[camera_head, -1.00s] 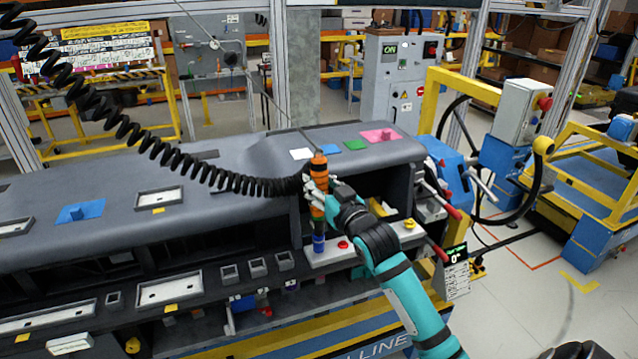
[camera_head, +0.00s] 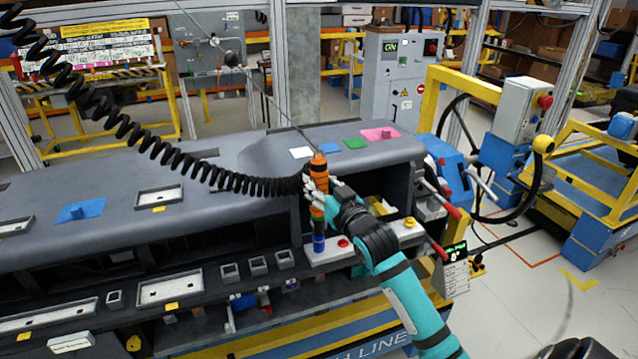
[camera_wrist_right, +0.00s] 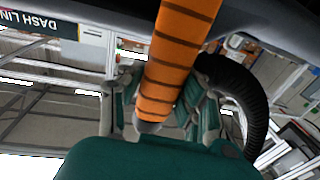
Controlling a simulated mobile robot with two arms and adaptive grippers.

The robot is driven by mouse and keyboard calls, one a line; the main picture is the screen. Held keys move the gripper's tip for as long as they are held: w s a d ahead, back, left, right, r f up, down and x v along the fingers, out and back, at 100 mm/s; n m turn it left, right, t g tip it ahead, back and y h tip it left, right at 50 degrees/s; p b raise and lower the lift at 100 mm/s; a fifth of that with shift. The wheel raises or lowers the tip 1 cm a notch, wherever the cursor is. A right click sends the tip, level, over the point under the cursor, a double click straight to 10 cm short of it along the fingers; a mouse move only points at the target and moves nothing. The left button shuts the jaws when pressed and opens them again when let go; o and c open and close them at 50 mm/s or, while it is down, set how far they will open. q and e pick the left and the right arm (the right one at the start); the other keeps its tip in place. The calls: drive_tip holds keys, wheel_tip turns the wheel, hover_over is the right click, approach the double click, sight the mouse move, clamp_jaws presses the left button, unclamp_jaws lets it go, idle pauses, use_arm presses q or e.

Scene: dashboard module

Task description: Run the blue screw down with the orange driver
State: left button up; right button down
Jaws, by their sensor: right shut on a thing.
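The orange driver (camera_head: 317,178) with dark bands stands upright, hung from a cable at its top, with a black coiled hose at its side. My right gripper (camera_head: 318,190) is shut around its body. The driver also fills the middle of the right wrist view (camera_wrist_right: 178,60), between my fingers. A blue piece (camera_head: 319,243), which looks like the blue screw's place, is directly under the driver's lower end, on a light grey panel (camera_head: 330,256). Whether the driver's bit touches the screw is too small to tell. My left gripper does not show.
Red (camera_head: 343,243) and yellow (camera_head: 409,222) knobs stand on the same panel, right of the driver. The grey dashboard (camera_head: 110,215) spreads left, with a blue plate (camera_head: 82,211) on it. The coiled hose (camera_head: 170,160) crosses above it.

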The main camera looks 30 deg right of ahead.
sight(322, 166)
drive_tip(key=shift+f+p, duration=0.25)
drive_tip(key=shift+p, duration=0.4)
idle(1.5)
drive_tip(key=shift+s+f+p, duration=0.1)
drive_tip(key=shift+f+p, duration=0.2)
drive_tip(key=shift+f, duration=0.05)
idle(1.3)
drive_tip(key=shift+r+p, duration=0.95)
drive_tip(key=shift+p, duration=0.05)
drive_tip(key=shift+r+p, duration=1.1)
drive_tip(key=shift+r, duration=1.15)
